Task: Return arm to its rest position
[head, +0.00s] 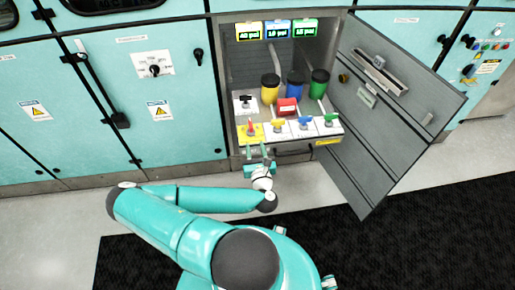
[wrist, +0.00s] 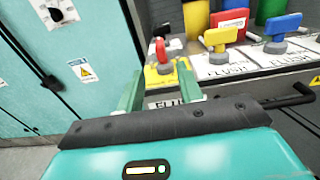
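My arm reaches forward from my teal body to the open cabinet in the head view. My gripper (head: 258,152) is at the front edge of the cabinet's module panel, just in front of the red handle (head: 251,128) on its yellow base. In the wrist view, the two green fingers of my gripper (wrist: 160,92) stand wide apart. The red handle (wrist: 162,55) shows beyond and between them, and nothing is seen held. Whether a finger touches the panel cannot be told.
Yellow (head: 277,124), blue (head: 304,122) and green (head: 329,119) handles line the panel. Coloured canisters and a red block (head: 287,106) stand behind. The open cabinet door (head: 385,115) juts out at right. Closed teal cabinets (head: 105,90) stand left. Floor lies clear left of my arm.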

